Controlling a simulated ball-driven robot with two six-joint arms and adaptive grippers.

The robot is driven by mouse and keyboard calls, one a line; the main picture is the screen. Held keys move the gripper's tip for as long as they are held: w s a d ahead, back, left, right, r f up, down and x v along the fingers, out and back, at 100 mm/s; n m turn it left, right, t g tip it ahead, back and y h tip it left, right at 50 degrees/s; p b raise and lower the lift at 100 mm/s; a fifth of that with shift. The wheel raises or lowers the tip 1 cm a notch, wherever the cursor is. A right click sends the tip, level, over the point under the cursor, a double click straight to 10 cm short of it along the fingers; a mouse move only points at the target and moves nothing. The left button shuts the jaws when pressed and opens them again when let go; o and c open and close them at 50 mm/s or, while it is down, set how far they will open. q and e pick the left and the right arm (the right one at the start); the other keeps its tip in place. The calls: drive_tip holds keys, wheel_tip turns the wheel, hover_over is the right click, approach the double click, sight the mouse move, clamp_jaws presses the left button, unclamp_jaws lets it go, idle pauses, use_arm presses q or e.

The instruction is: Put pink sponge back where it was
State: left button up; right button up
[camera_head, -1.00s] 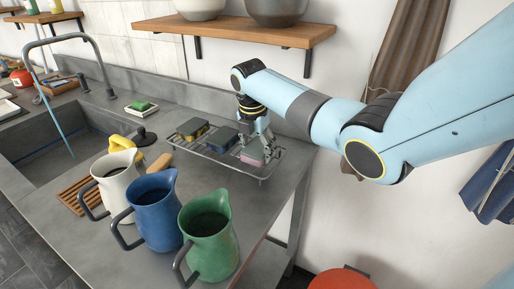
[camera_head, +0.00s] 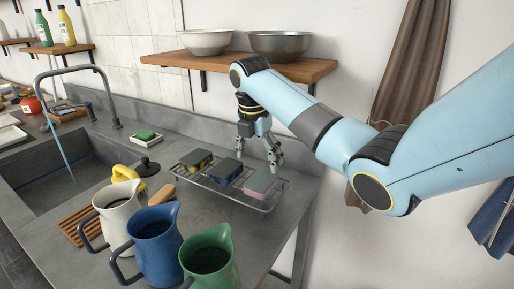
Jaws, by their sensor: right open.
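The pink sponge (camera_head: 259,191) with a grey-green top lies on the right end of the wire rack (camera_head: 225,190). A blue sponge (camera_head: 226,170) and a yellow sponge (camera_head: 195,162), both with dark tops, lie to its left on the same rack. My right gripper (camera_head: 260,163) is open and empty, pointing down above and behind the pink sponge, apart from it. My left gripper is not in view.
White (camera_head: 118,208), blue (camera_head: 156,245) and green (camera_head: 208,258) pitchers stand in front of the rack. A sink (camera_head: 70,175) with a tap is at left. A shelf (camera_head: 255,63) with two bowls hangs above.

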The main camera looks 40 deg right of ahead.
drive_tip(key=r, duration=0.3)
drive_tip(key=shift+a+r, duration=0.25)
drive_tip(key=shift+r, duration=0.05)
